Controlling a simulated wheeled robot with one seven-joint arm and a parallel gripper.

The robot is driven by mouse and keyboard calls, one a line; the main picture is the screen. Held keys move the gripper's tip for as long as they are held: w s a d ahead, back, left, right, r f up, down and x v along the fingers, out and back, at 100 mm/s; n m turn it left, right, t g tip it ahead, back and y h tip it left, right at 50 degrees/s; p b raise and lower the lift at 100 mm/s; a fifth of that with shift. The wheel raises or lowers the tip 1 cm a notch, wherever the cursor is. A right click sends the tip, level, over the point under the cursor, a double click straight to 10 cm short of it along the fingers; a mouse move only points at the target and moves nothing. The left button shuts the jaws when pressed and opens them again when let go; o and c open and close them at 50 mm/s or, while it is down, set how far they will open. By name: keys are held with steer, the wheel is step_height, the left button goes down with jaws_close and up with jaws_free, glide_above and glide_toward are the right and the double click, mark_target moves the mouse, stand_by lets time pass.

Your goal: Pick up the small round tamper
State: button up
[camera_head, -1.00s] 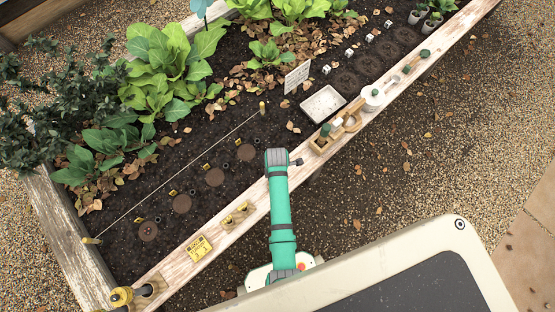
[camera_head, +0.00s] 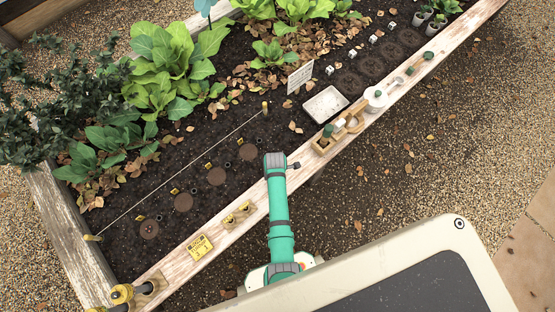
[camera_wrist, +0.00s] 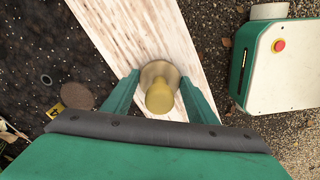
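The small round tamper (camera_wrist: 160,94) stands on the pale wooden plank in the wrist view. It has a yellow knob above a wider round brass-coloured base. My gripper (camera_wrist: 160,77) is open over it, with one green finger on each side. Gaps show between the fingers and the knob, so I see no grip. In the head view my green arm reaches over the bed's edge and hides the gripper and this tamper.
The plank edge (camera_head: 183,262) carries small yellow-topped tools (camera_head: 236,214), a yellow tag (camera_head: 199,247), a wooden holder (camera_head: 325,147) and a white round container (camera_head: 375,98). A white tray (camera_head: 325,104) lies on the soil. Plank beyond the tamper is bare in the wrist view.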

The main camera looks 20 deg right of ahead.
steer(key=shift+d+r, duration=0.15)
steer(key=shift+r, duration=0.25)
step_height(320, 180, up, 2)
steer(key=shift+r, duration=0.1)
steer(key=s+a+r, duration=0.2)
steer(key=s+r, duration=0.8)
steer(key=s, duration=0.3)
steer(key=shift+s+a, duration=0.2)
steer(key=shift+s, duration=0.2)
